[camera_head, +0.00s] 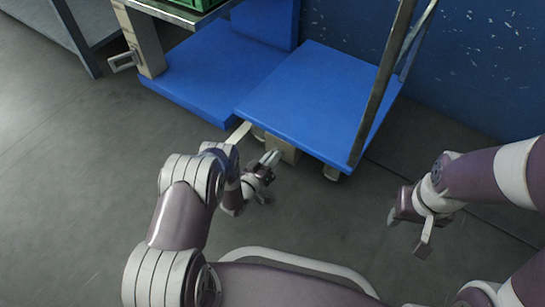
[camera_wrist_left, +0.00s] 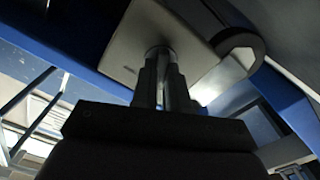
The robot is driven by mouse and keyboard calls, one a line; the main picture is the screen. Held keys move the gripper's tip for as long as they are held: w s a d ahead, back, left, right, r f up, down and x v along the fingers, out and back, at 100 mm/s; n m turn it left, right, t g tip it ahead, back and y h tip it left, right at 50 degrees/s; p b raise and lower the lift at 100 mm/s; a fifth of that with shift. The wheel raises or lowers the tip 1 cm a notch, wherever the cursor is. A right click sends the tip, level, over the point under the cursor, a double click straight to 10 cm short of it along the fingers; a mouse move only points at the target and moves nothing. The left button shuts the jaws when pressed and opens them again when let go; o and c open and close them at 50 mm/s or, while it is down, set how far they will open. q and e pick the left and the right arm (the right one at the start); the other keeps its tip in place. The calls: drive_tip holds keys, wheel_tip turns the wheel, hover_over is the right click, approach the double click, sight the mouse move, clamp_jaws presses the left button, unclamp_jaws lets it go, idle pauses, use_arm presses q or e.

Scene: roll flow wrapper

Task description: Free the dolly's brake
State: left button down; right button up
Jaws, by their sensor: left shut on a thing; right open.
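The dolly (camera_head: 315,95) has a flat blue deck with an upright metal frame and stands on the floor at the centre. A pale block (camera_head: 285,148), apparently the brake housing, sits under its front edge. My left gripper (camera_head: 270,158) is at this block, shut on a small part that looks like the brake knob. In the left wrist view its fingers (camera_wrist_left: 166,82) close at a round end in front of a pale plate (camera_wrist_left: 150,35); the held part is mostly hidden. My right gripper (camera_head: 424,232) is open and empty, to the right of the dolly's front.
A blue base (camera_head: 215,70) of a machine stands left of the dolly, with a green crate (camera_head: 195,3) above it. A handle (camera_head: 123,61) sticks out from a pale post. A blue wall (camera_head: 480,75) closes the back. The grey floor (camera_head: 70,190) is clear at left.

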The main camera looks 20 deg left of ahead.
use_arm(q)
drive_tip(key=shift+n, duration=0.4)
drive_tip(key=c, duration=1.1)
unclamp_jaws()
drive_tip(key=shift+c, duration=0.2)
drive_tip(key=p+v, duration=0.6)
drive_tip(key=v, duration=0.6)
drive_tip(key=shift+s, duration=0.35)
drive_tip(key=shift+a, duration=0.15)
